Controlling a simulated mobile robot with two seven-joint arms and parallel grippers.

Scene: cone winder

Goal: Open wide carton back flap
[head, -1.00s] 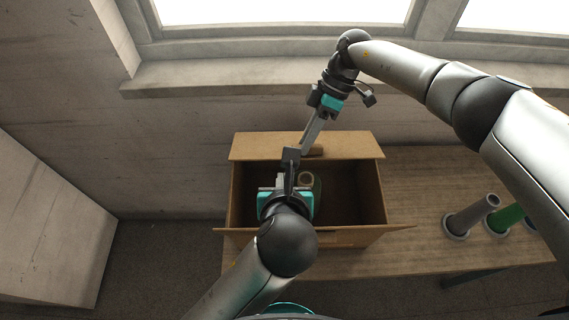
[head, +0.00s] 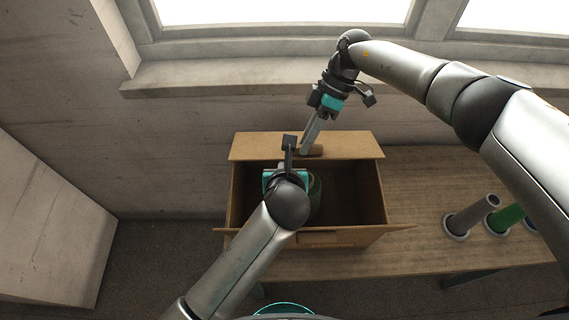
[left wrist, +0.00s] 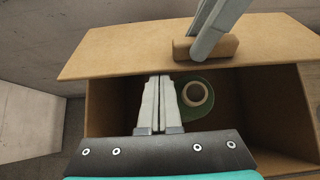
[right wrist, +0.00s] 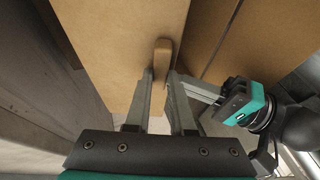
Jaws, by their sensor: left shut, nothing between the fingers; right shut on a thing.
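The cardboard carton (head: 376,190) stands open on the table. Its back flap (head: 255,146) lies folded outward toward the wall, with a small wooden grip block (head: 315,150) on it. My right gripper (right wrist: 162,78) is shut on this block, which sits between its fingertips; the block and right fingers also show in the left wrist view. My left gripper (left wrist: 160,80) is shut and empty over the carton's inside, just in front of the back flap. A green cone with a pale tube (left wrist: 195,94) sits inside the carton.
The front flap (head: 345,238) is folded outward. To the right, grey (head: 470,215) and green (head: 506,218) tubes stand in holders on the wooden table (head: 420,185). The wall and window sill (head: 230,75) are behind the carton.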

